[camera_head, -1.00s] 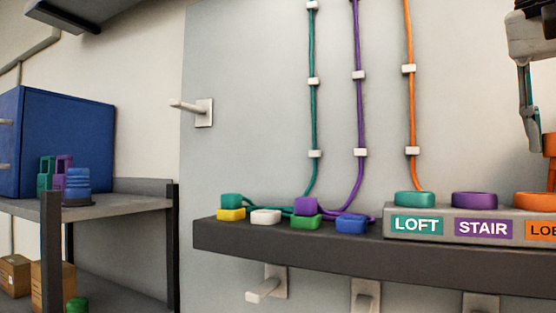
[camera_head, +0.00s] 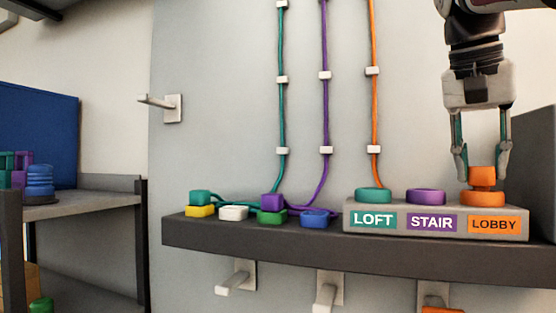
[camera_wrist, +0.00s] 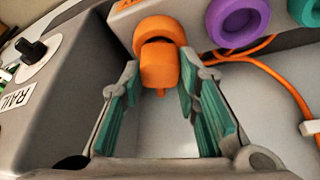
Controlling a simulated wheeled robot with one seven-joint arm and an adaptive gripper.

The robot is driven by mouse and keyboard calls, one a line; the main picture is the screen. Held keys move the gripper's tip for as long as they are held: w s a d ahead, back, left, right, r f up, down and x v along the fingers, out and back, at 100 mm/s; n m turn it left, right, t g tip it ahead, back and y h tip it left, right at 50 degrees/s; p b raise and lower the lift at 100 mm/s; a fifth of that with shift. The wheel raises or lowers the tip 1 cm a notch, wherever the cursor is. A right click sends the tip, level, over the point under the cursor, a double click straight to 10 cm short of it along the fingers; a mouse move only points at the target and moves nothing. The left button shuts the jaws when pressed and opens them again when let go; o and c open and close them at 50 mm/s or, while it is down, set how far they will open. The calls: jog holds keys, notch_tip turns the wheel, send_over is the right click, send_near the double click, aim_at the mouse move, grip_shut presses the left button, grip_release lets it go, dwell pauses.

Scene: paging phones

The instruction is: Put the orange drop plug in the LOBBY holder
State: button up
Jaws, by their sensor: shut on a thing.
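The orange drop plug (camera_head: 482,177) is upright between my gripper's fingertips, directly over the orange ring of the LOBBY holder (camera_head: 483,198). No gap shows between plug and ring in the head view, but I cannot tell how deep it sits. My gripper (camera_head: 482,168) points down and is shut on the plug. In the wrist view, the plug (camera_wrist: 159,67) is between the green-padded fingers, with the orange ring (camera_wrist: 158,28) beyond it. The LOBBY label (camera_head: 494,225) is below the ring on the grey block.
The teal LOFT (camera_head: 373,195) and purple STAIR (camera_head: 426,196) holders stand left of LOBBY. Several coloured blocks, including a blue one (camera_head: 314,220), lie farther left on the dark shelf (camera_head: 260,240). An orange cable (camera_head: 374,100) runs down the wall. A grey box (camera_wrist: 60,90) is close beside my gripper.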

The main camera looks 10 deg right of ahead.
jog(key=shift+f, duration=0.25)
jog(key=o, duration=1.2)
jog(key=shift+c, duration=0.2)
jog(key=shift+r, duration=0.55)
jog(key=v, duration=0.7)
jog(key=shift+s, duration=0.1)
